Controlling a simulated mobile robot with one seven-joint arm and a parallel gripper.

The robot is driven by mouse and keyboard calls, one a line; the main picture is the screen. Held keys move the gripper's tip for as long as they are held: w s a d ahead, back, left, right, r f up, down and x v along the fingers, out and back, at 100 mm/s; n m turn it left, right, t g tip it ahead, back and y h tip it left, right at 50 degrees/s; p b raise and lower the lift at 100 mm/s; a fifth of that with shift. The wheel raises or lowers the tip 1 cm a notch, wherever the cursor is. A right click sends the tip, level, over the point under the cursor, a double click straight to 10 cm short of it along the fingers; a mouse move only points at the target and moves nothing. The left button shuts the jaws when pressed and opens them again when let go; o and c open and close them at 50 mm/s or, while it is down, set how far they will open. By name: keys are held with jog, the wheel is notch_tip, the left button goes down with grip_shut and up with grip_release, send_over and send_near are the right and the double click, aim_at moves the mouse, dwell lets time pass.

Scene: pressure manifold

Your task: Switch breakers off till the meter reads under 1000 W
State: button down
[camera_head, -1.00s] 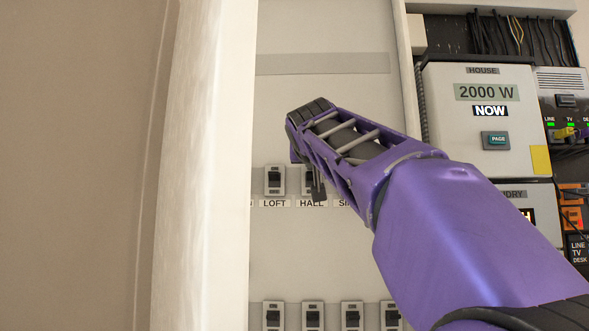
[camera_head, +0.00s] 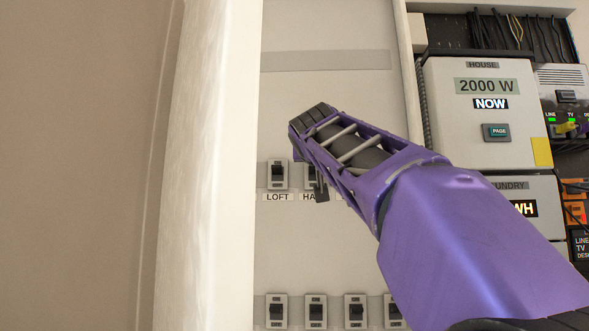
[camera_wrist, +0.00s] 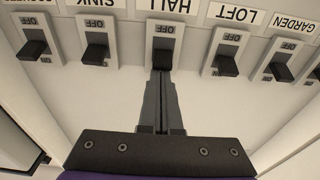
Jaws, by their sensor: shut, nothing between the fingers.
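The HOUSE meter (camera_head: 487,87) in the head view reads 2000 W, with NOW below. The LOFT breaker (camera_head: 278,174) stands in the panel's upper row, and the HALL breaker is beside it, partly hidden by my gripper (camera_head: 321,190). In the wrist view, which is upside down, my gripper (camera_wrist: 161,95) is shut and empty. Its fingertips are at the HALL breaker (camera_wrist: 164,36); I cannot tell whether they touch its lever. The SINK breaker (camera_wrist: 97,45), LOFT and GARDEN (camera_wrist: 282,65) breakers also show. Their OFF marks are visible, with dark levers on the side away from them.
A lower row of breakers (camera_head: 277,311) runs along the bottom of the panel. A pale frame edge (camera_head: 208,170) stands left of the panel. Right of it are a PAGE button (camera_head: 496,132), a second meter marked LAUNDRY (camera_head: 512,185), partly hidden, and cables.

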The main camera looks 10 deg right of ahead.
jog(key=shift+f+b, duration=0.25)
jog(key=shift+b, duration=0.05)
jog(key=shift+s+f+b, duration=0.2)
jog(key=shift+f+b, duration=0.35)
jog(key=shift+b, duration=0.35)
jog(key=shift+r, duration=0.15)
